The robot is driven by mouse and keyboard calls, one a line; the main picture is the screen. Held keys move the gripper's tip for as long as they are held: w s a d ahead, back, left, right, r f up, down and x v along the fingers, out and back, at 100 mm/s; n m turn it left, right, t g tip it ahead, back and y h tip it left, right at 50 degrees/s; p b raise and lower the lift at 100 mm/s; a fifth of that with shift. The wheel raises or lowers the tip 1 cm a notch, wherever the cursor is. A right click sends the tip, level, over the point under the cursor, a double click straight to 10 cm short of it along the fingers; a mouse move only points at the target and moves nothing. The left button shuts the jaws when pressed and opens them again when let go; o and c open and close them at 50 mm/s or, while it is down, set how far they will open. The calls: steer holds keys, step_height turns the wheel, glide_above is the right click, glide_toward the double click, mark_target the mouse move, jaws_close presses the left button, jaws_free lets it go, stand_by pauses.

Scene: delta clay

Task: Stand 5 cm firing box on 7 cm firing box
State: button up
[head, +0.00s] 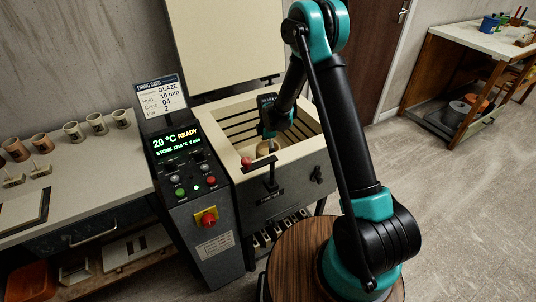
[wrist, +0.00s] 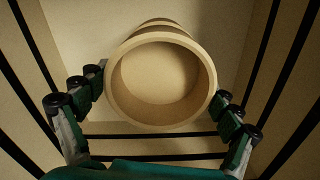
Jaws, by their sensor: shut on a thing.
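A round, hollow, tan firing box (wrist: 205,95) sits between the fingers of my gripper (wrist: 161,88), which is shut on its outer sides. Its open top faces the wrist camera and its inside looks empty. A second round tan rim (wrist: 158,22) shows just past its far edge, mostly hidden by the held box; it looks like another firing box under or behind it. I cannot tell whether the two touch, or read their sizes. In the head view my gripper reaches down into the open kiln (head: 311,122), where a tan round box (head: 264,149) shows partly.
The kiln walls with dark slots stand close around my gripper. The raised kiln lid (head: 222,40) is behind. A control panel (head: 186,165) reading 20 °C READY stands left. Several cups (head: 73,131) are on the left bench (head: 90,160).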

steer(key=shift+f, duration=1)
steer(key=shift+f, duration=0.15)
steer(key=o, duration=1)
step_height(320, 180, up, 12)
steer(key=shift+r, duration=0.15)
